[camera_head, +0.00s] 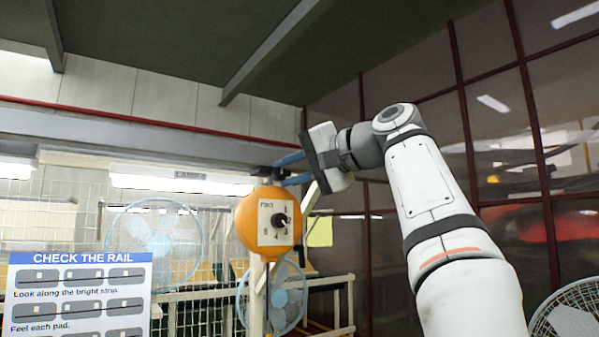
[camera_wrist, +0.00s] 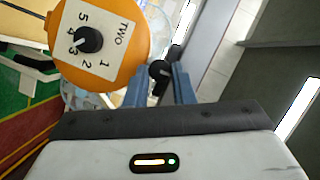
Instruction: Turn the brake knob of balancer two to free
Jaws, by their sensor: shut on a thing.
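Balancer two (camera_head: 245,224) is an orange round drum at the middle of the head view, with a pale plate and a black dial on it. In the wrist view the drum (camera_wrist: 137,48) is at upper left. Its plate reads TWO with numbers 1 to 5 around the dial (camera_wrist: 89,40). The brake knob (camera_wrist: 159,69), small and black with a pale pointer line, is beside the drum. My gripper (camera_head: 279,171) reaches in from the right above the drum. Its blue fingers are shut on the brake knob, one on each side. The brake's markings cannot be read.
A sign headed CHECK THE RAIL (camera_head: 76,258) stands at lower left. A pale post (camera_head: 257,290) is under the drum. Wire-mesh fencing, railings and round fans (camera_head: 155,243) are behind. A dark glazed wall (camera_head: 420,115) is at right. A beam runs overhead.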

